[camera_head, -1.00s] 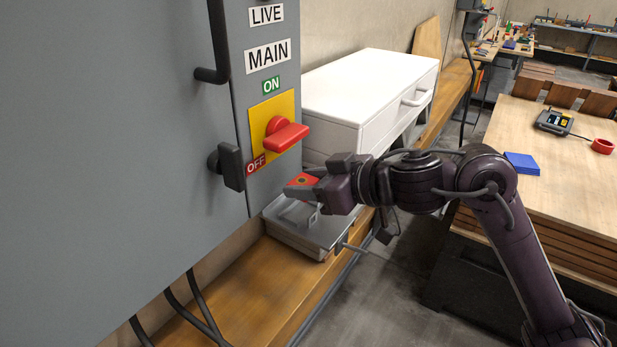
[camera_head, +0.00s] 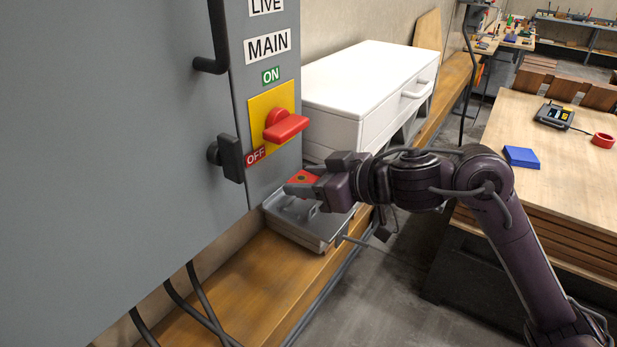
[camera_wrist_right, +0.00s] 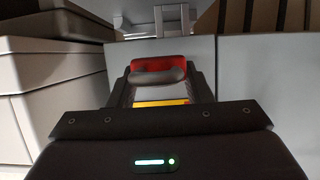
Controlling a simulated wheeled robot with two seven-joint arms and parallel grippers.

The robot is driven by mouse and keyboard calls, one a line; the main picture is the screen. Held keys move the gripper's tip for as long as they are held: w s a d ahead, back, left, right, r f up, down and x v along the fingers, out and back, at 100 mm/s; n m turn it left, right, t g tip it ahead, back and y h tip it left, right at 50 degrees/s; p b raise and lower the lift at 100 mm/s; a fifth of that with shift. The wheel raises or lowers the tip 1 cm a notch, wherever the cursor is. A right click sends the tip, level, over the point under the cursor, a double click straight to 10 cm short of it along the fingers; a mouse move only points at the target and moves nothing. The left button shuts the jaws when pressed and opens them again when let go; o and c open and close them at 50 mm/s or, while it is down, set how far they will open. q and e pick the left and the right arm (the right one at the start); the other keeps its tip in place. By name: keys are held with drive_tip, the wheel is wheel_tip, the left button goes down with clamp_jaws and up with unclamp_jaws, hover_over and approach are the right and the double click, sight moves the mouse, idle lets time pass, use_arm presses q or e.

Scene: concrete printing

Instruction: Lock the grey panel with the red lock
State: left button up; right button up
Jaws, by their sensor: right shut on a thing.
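The grey panel (camera_head: 130,150) fills the left of the head view. On its right side is a red rotary handle (camera_head: 286,126) on a yellow plate (camera_head: 257,108), beside an ON label above and an OFF label below. A black latch handle (camera_head: 230,158) is on the panel front. My right gripper (camera_head: 308,186) is shut on the red lock (camera_head: 301,178), below the red handle and apart from the panel. In the right wrist view the red lock (camera_wrist_right: 160,62) shows between the fingers. My left gripper is not in view.
A grey tray (camera_head: 305,230) sits on the wooden bench (camera_head: 240,285) below my right gripper. A white drawer cabinet (camera_head: 360,85) stands behind. A table (camera_head: 560,185) at right holds a blue block (camera_head: 521,157). Black cables hang below the panel.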

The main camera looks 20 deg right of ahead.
drive_tip(key=shift+f, duration=0.3)
drive_tip(key=shift+f+b, duration=1.35)
drive_tip(key=shift+f, duration=0.3)
drive_tip(key=shift+s+r, duration=0.1)
drive_tip(key=shift+r+p, duration=0.5)
drive_tip(key=shift+p, duration=0.25)
drive_tip(key=shift+r+p, duration=0.95)
drive_tip(key=shift+r, duration=0.05)
drive_tip(key=shift+f, duration=0.25)
drive_tip(key=shift+f+b, duration=0.75)
drive_tip(key=shift+f, duration=0.5)
